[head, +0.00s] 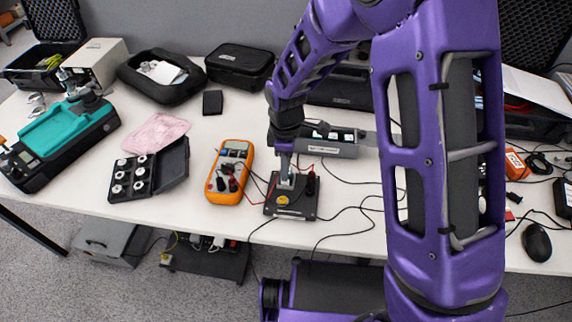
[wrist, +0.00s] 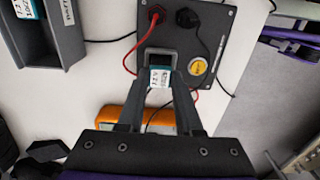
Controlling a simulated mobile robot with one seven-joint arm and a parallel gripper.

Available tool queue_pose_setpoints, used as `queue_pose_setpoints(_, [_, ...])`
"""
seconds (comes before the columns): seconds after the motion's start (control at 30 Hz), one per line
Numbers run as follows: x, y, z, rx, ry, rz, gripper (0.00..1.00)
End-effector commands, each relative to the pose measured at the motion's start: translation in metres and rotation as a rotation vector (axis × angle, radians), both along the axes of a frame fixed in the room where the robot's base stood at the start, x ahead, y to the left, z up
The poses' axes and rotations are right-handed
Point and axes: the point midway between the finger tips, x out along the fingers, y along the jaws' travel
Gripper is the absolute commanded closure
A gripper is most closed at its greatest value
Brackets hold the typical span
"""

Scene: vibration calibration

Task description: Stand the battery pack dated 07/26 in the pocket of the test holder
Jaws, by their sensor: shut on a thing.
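The test holder (head: 283,210) is a black plate on the table with a yellow round sticker and red and black leads. It also shows in the wrist view (wrist: 203,30). Its pocket (wrist: 158,53) is a small grey-rimmed frame. My gripper (head: 285,172) points down over the holder. In the wrist view its fingers (wrist: 160,80) are shut on a battery pack (wrist: 160,74) with a white and teal label. The pack is upright at the pocket's near edge; I cannot tell how far it is inside. Its date is too small to read.
A grey tray (head: 329,151) behind the holder bears other packs and also shows in the wrist view (wrist: 65,45). An orange multimeter (head: 229,172) lies left of the holder. Red and black cables run around the holder. A black case with white parts (head: 150,172) is farther left.

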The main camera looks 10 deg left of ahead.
Motion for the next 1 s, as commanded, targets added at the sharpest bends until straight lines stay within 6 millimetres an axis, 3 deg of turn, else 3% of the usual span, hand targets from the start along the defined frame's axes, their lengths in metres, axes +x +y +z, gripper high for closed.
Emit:
queue_pose_setpoints(0.17, [0.0001,0.0,0.0001,0.0,0.0,0.0,1.0])
queue_pose_setpoints(0.2, [0.0001,0.0,0.0001,0.0,0.0,0.0,0.64])
queue_pose_setpoints(0.4, [0.0001,0.0,0.0001,0.0,0.0,0.0,0.31])
queue_pose_setpoints(0.6, [0.0001,0.0,0.0001,0.0,0.0,0.0,0.31])
queue_pose_setpoints(0.73, [0.0,-0.0001,0.0,0.0,0.0,0.0,0.08])
queue_pose_setpoints(0.77, [0.0,-0.0001,0.0,0.0,0.0,0.0,0.06])
queue_pose_setpoints(1.0, [0.0,-0.0001,0.0001,0.0,0.0,0.0,0.06])
